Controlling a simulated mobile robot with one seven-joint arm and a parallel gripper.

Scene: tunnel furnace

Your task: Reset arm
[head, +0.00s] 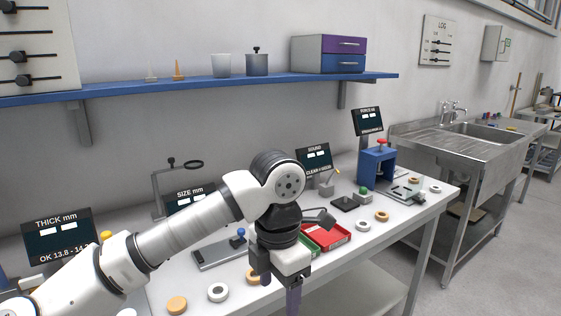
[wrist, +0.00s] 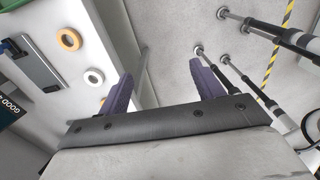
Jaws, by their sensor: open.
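My gripper (wrist: 160,88) is open and empty in the wrist view, with its two purple fingers spread apart over the floor beside the bench. In the head view my gripper (head: 280,290) hangs down at the front edge of the white bench (head: 385,249), its lower end cut off by the picture's bottom. My white arm reaches from the lower left to the middle, bent at a dark joint. Nothing touches the fingers.
Several rings, one of them white (head: 218,292), lie on the bench near my gripper. A red tray (head: 328,237) stands just behind it. A blue press (head: 376,168) stands farther right. A blue shelf (head: 200,89) runs above. A steel sink (head: 470,133) is at right.

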